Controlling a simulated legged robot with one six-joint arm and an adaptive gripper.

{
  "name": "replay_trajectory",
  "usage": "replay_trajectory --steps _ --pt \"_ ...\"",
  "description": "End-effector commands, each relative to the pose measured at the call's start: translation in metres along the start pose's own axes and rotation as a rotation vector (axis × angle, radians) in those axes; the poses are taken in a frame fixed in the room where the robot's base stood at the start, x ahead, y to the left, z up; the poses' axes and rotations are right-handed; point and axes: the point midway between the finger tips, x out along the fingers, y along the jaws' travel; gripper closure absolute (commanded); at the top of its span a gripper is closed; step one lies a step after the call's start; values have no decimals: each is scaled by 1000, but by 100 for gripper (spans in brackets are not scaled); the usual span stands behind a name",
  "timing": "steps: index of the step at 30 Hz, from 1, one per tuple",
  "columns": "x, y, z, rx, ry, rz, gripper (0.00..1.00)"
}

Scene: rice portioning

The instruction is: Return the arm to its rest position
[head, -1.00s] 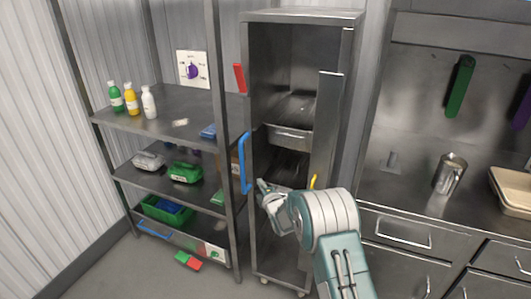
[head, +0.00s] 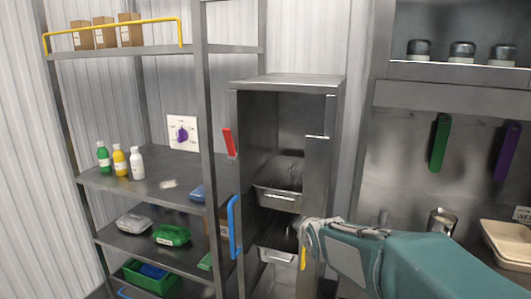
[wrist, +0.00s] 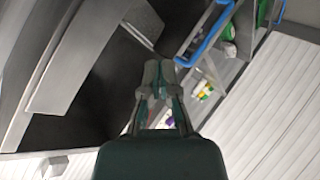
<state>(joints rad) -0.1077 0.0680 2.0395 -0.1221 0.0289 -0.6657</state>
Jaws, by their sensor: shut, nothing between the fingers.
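My arm reaches in from the lower right in the head view. My gripper (wrist: 158,68) shows in the wrist view, its fingers together with nothing between them. In the head view the arm's end is in front of the steel cabinet's lower front, and the fingers cannot be made out there. The open steel cabinet (head: 287,84) holds a metal tray (head: 277,199) in its middle and another metal tray (head: 277,256) below, partly hidden by my arm.
A shelf rack (head: 150,192) at left holds bottles and a green container (head: 171,235). A blue handle (head: 234,227) and a red handle (head: 229,142) stick out by the cabinet. At right, the counter bears a metal jug (head: 441,222) and a beige tray (head: 500,255).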

Motion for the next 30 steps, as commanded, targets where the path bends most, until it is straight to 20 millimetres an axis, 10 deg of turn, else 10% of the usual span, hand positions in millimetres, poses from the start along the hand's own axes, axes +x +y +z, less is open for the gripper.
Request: replay_trajectory --steps 18,30 --pt "-220 -71 112 672 -395 -116 100" --pt "-267 -112 146 853 -520 -136 100"
